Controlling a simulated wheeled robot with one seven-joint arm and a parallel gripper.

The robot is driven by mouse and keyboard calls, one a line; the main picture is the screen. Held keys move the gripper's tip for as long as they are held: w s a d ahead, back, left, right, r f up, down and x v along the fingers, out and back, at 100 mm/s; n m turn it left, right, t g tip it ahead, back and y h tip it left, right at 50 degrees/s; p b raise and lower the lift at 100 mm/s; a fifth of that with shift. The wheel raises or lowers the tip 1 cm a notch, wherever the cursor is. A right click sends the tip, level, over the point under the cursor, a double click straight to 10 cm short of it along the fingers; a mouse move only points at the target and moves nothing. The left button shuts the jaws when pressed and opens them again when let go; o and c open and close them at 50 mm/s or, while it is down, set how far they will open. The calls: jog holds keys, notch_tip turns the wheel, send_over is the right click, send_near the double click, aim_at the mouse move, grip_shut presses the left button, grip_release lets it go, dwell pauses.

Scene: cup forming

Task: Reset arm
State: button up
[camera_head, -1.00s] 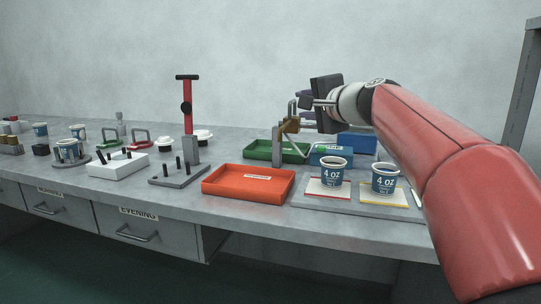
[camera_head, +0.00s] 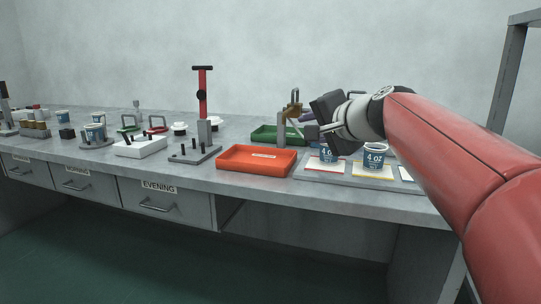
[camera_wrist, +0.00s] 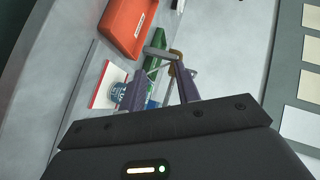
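My gripper (camera_head: 308,124) hangs over the right part of the bench, at the end of my red arm. In the wrist view its two purple fingers (camera_wrist: 158,88) are apart with nothing held between them. In the head view my gripper partly covers the paper cup marked 4 oz on the red-edged card (camera_head: 312,163). The cup by the left finger also shows in the wrist view (camera_wrist: 119,91).
An orange tray (camera_head: 257,168) lies left of the cups, with a green tray (camera_head: 264,136) behind. A metal toggle clamp (camera_head: 283,125) rises close to my gripper. A red-handled press (camera_head: 203,97), pegged blocks and more cups stand farther left.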

jog(key=s+d+f+n+g+h, duration=0.2)
jog(key=s+f+n, duration=0.1)
jog(key=s+f, duration=0.5)
jog(key=s+d+f+n+g+h+p, duration=0.1)
jog(key=s+d+f+n+g+h, duration=0.1)
jog(key=s+f, duration=0.7)
jog(key=s+d+f+n+g+h, duration=0.2)
jog(key=s+f+n+g, duration=0.1)
jog(key=s+f, duration=0.6)
jog(key=s, duration=0.2)
jog(key=shift+s+d+f+n, duration=0.25)
jog(key=shift+s+d+n, duration=0.05)
jog(key=shift+s+d, duration=0.05)
